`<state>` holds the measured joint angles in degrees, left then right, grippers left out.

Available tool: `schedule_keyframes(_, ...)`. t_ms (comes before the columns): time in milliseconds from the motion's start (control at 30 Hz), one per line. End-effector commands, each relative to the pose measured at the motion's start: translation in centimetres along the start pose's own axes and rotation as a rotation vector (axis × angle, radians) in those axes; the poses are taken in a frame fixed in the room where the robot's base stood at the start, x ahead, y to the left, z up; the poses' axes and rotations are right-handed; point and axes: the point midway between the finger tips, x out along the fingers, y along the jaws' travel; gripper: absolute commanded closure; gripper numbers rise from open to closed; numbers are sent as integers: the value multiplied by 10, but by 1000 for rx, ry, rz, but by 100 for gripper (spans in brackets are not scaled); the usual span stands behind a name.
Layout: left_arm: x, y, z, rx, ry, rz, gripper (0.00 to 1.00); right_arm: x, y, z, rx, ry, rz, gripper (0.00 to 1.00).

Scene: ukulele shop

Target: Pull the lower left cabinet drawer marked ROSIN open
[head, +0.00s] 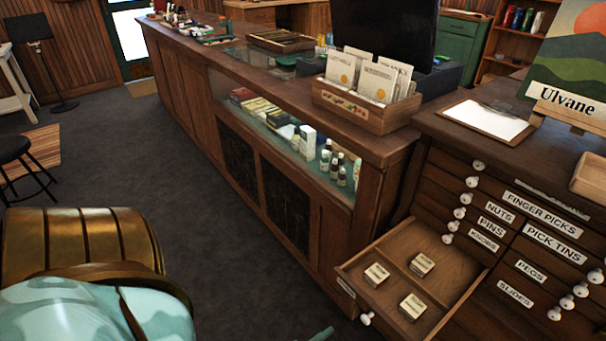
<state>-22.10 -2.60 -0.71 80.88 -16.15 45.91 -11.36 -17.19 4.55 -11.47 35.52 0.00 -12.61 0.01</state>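The wooden cabinet (410,190) stands at the right in the head view. Its lower left drawer (455,265) is pulled well out, and its inside is in plain view. It holds three small labelled boxes, one at the left (377,274), one at the back (422,264) and one in front (412,307). A label plate (346,287) and a white knob (367,319) are on its front; the label cannot be read from this angle. Neither gripper can be made out. A small teal tip (322,334) shows at the bottom edge, left of the knob, and I cannot tell what it is.
Drawers above and beside are shut, with white knobs. A clipboard (488,122) and a wooden tray (590,178) lie on the cabinet top. A long glass-fronted counter (285,165) adjoins it. A black stool (15,150) stands far left. The carpet (155,160) between is clear.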

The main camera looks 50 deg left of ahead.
Motion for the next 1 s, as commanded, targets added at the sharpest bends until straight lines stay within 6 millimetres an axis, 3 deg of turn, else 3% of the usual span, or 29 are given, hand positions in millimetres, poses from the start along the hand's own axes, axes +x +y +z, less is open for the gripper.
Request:
schedule_keyframes(100,-32,0,-1,0,-2,0,54,-5,1,-2,0,4,2,64)
schedule_keyframes(333,-69,0,1,0,-2,0,54,-7,1,-2,0,6,3,64)
schedule_keyframes(500,-77,0,1,0,0,0,54,-7,2,-2,0,6,3,64)
schedule_keyframes(1000,-77,0,1,0,0,0,54,-7,2,-2,0,6,3,64)
